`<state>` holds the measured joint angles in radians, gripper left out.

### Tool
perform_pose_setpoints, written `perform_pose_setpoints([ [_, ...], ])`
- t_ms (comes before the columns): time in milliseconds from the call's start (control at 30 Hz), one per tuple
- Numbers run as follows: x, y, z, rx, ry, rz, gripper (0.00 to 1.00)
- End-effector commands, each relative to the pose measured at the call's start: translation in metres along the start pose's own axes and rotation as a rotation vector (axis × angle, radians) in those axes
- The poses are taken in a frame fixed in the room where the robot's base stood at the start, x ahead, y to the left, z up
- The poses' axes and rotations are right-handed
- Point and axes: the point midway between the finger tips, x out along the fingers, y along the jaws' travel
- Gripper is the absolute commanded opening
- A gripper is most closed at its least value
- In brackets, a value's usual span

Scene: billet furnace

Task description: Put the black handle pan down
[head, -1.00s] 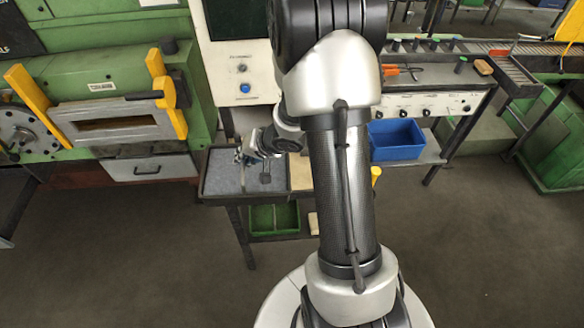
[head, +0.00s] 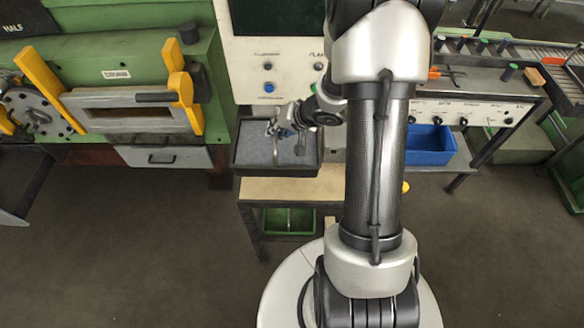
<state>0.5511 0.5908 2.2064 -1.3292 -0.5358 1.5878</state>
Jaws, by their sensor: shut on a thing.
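The black handle pan (head: 275,172) is a dark, shallow rectangular pan with a grey inside. It shows left of centre in the head view, over the back part of a wooden-topped table (head: 285,188). My gripper (head: 284,133) is at the pan and shut on it; the fingers are small here and partly merge with the handle (head: 301,142). The pan looks about level. I cannot tell whether its underside touches the table top. My arm hides the table's right part.
A green furnace (head: 125,75) with a yellow-framed door stands at left. A white control panel (head: 268,70) rises behind the pan. A blue bin (head: 428,152) sits at right, and a green crate (head: 288,220) is under the table. The table's front strip is bare.

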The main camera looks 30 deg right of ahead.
Motion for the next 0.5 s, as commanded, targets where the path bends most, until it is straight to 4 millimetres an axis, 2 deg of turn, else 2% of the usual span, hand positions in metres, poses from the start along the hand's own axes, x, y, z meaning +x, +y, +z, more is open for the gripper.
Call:
perform_pose_setpoints([
  [33,0.015,0.011,0.007,0.002,-0.002,-0.001,0.0],
  [200,0.048,0.034,0.02,0.003,-0.002,0.0,0.0],
  [500,0.093,0.067,0.038,0.0,0.001,-0.001,0.0],
])
